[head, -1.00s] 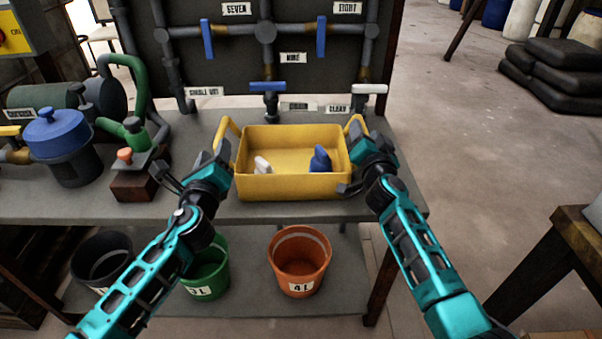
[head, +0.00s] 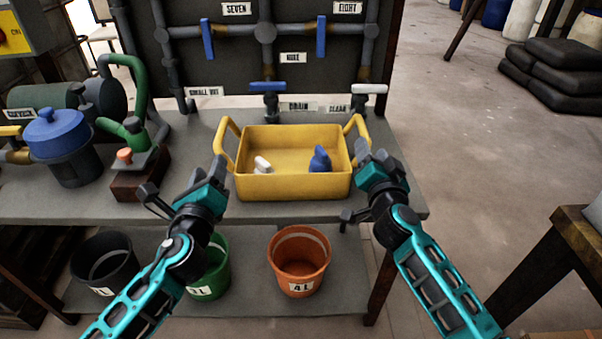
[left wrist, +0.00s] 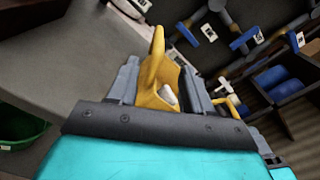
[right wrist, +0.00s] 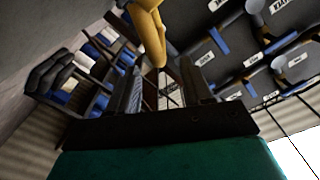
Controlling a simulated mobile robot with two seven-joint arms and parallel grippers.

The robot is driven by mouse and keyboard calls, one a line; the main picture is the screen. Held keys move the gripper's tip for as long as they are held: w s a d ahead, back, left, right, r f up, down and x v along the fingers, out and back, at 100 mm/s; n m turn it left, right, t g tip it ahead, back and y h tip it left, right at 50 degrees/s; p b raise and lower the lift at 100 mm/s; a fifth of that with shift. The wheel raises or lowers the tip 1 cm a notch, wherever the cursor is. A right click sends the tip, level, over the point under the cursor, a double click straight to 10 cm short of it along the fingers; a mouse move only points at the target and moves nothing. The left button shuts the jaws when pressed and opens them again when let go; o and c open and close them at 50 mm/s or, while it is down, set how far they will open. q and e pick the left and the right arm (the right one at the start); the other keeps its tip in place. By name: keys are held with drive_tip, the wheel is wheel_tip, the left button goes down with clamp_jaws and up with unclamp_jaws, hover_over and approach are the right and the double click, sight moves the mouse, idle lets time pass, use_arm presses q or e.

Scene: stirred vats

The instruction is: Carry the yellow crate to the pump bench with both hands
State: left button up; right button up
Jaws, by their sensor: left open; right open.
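The yellow crate (head: 293,187) sits upright on the bench (head: 395,202) below the pipe board, with a handle at each end. Inside it are a white item (head: 262,165) and a blue item (head: 320,160). My left gripper (head: 188,172) is open and empty, just left of and in front of the left handle (head: 227,142). In the left wrist view the crate's handle (left wrist: 156,58) shows beyond the open fingers. My right gripper (head: 362,165) is open by the crate's right end, in front of the right handle (head: 356,134). The right wrist view shows that handle (right wrist: 152,35) beyond the fingers.
A blue-lidded pot (head: 60,145) and a green-handled pump (head: 135,140) stand on the bench to the left. Black, green and orange buckets (head: 300,262) stand on the shelf below. A wooden table (head: 565,245) is at the right.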

drive_tip(key=s, duration=0.5)
idle(0.4)
drive_tip(key=s+a+f+n+g+y+p, duration=0.1)
drive_tip(key=s+a+n+y+p, duration=0.1)
drive_tip(key=s+n+y+p, duration=0.3)
drive_tip(key=s+a+f+n+p, duration=0.1)
drive_tip(key=s+a+n, duration=0.1)
drive_tip(key=s, duration=0.5)
use_arm(q)
drive_tip(key=s+f+n+g+h+p, duration=0.1)
drive_tip(key=s+f+n, duration=0.4)
drive_tip(key=s+n, duration=0.7)
drive_tip(key=s+a+f+n+g+h+p, duration=0.1)
drive_tip(key=s+f+n+g, duration=0.4)
drive_tip(key=s+n, duration=0.7)
drive_tip(key=n+g+p, duration=0.1)
drive_tip(key=n, duration=0.1)
drive_tip(key=shift+a+n+p, duration=0.15)
drive_tip(key=shift+n+p, duration=0.15)
drive_tip(key=shift+p, duration=0.1)
use_arm(e)
drive_tip(key=s+d+f+n+g+h, duration=0.1)
drive_tip(key=s+d+f+g, duration=0.1)
drive_tip(key=s, duration=0.4)
drive_tip(key=s+d+f+n+g+h, duration=0.1)
drive_tip(key=s+d+f+g+h, duration=0.1)
drive_tip(key=s+f, duration=0.4)
drive_tip(key=shift+d+f+g, duration=0.15)
drive_tip(key=shift+d+g, duration=0.45)
drive_tip(key=shift+g, duration=0.5)
